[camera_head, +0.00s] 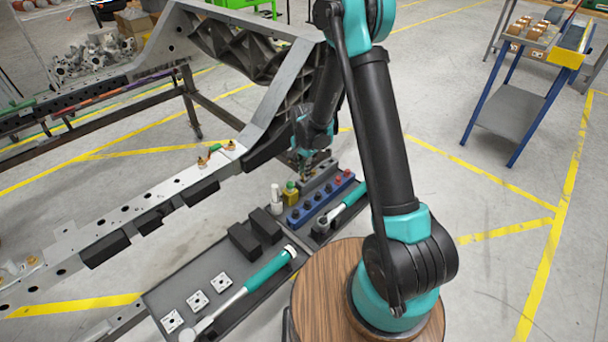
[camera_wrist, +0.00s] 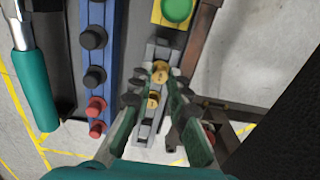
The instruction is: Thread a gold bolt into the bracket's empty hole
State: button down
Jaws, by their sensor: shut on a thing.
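My gripper (camera_wrist: 159,75) points down over a grey slotted holder (camera_wrist: 146,131) and its fingertips are shut on a gold bolt (camera_wrist: 160,72). Another gold bolt (camera_wrist: 153,100) sits in the holder, between the fingers in the wrist view. I cannot tell whether the held bolt is clear of its slot. In the head view my gripper (camera_head: 303,156) is above the tool tray's far end, and the held bolt is too small to make out. A pale bracket plate (camera_head: 228,156) with gold bolts (camera_head: 203,162) sits on the chassis rail, left of my gripper. Its empty hole is not clear.
A blue socket rail (camera_head: 320,201), yellow bottle (camera_head: 290,193) and white bottle (camera_head: 276,202) stand near the holder. The dark tray (camera_head: 185,280) holds a teal-handled wrench (camera_head: 268,270) and square plates (camera_head: 197,300). The slanted chassis beam (camera_head: 278,98) rises beside my arm.

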jog(key=shift+r, duration=1.95)
